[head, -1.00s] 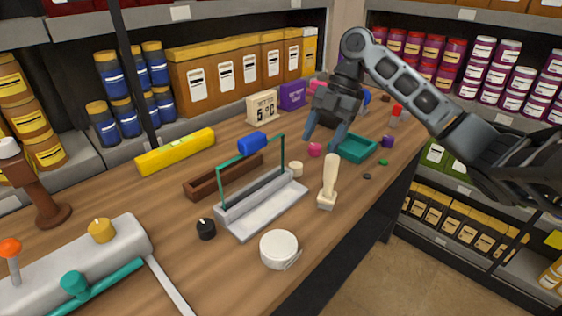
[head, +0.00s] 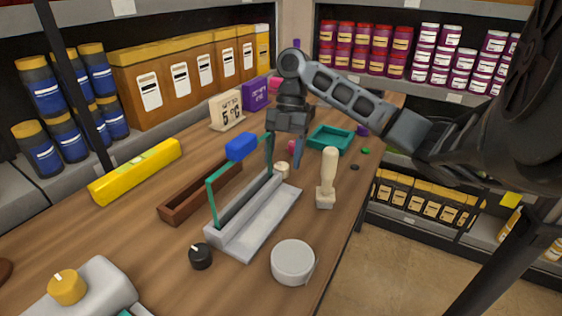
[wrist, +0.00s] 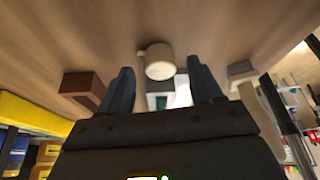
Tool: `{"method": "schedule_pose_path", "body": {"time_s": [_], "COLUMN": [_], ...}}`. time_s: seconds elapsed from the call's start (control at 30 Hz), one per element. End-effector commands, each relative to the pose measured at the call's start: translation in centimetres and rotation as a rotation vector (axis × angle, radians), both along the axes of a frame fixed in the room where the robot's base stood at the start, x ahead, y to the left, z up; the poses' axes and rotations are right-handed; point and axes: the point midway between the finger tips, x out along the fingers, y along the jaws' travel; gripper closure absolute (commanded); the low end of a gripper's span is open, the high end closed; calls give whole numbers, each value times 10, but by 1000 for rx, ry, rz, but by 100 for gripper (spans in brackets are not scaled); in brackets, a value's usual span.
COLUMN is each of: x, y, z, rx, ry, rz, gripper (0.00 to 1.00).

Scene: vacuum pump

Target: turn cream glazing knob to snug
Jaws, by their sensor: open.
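The cream knob (head: 282,171) is a small short cylinder on the wooden counter, beside the far end of a grey grooved base (head: 262,222) with a green frame and blue grip. In the wrist view the knob (wrist: 160,64) shows its round face, with a small pale pointer at its upper left. My gripper (head: 284,164) points down with its two blue-grey fingers apart, just above and around the knob. In the wrist view the gripper (wrist: 160,76) has the knob centred in its gap, a little beyond the fingertips. I cannot tell any contact.
A brown trough (head: 200,192) lies to the left, and a teal tray (head: 331,138) sits behind. A black knob (head: 200,256) and a white round container (head: 292,262) are nearer.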

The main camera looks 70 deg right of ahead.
Motion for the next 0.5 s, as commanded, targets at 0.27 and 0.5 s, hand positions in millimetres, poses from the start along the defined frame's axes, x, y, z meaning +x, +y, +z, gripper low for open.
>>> {"method": "schedule_pose_path", "body": {"time_s": [0.27,0.5], "x": [1,1], "y": [7,8], "z": [-18,-19], "rx": [-1,-1], "ry": [-1,-1], "rz": [0,0], "gripper": [35,36]}}
